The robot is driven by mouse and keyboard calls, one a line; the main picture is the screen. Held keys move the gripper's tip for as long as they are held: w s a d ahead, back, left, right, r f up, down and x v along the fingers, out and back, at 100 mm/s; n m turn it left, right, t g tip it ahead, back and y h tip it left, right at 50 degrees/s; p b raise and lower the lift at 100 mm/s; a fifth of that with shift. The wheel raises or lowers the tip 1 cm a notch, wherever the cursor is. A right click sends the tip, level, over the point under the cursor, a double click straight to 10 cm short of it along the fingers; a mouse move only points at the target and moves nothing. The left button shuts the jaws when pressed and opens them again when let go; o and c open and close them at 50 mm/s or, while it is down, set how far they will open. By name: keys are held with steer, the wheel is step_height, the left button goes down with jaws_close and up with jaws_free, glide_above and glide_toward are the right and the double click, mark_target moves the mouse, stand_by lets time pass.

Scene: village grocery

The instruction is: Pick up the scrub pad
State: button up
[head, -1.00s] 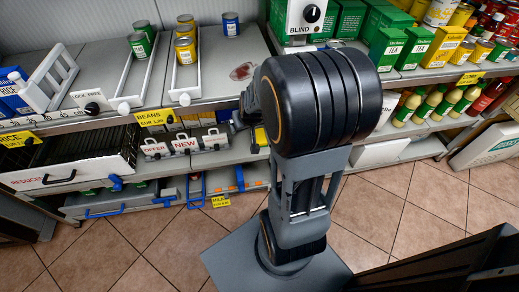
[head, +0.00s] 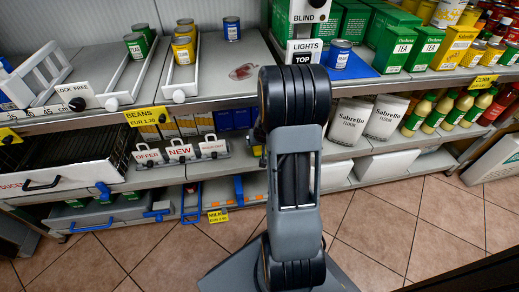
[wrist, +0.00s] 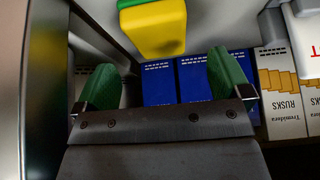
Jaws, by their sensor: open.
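The scrub pad (wrist: 158,30) is a yellow block with a green layer, seen at the top of the wrist view. My gripper (wrist: 164,88) has two green fingertips, spread wide apart with nothing between them. The pad lies beyond the fingertips, roughly centred between them and apart from them. In the head view my arm covers the gripper, and I cannot make out the pad clearly there.
Blue boxes (wrist: 190,78) stand just beyond the fingertips, with rusks boxes (wrist: 280,90) to their right. A grey panel edge runs close on the left. In the head view, flour bags (head: 384,118) stand right of my arm under the upper shelf.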

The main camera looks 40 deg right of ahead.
steer(key=shift+b+x, duration=1.25)
steer(key=shift+x, duration=1.4)
steer(key=c, duration=1)
steer(key=shift+r, duration=0.1)
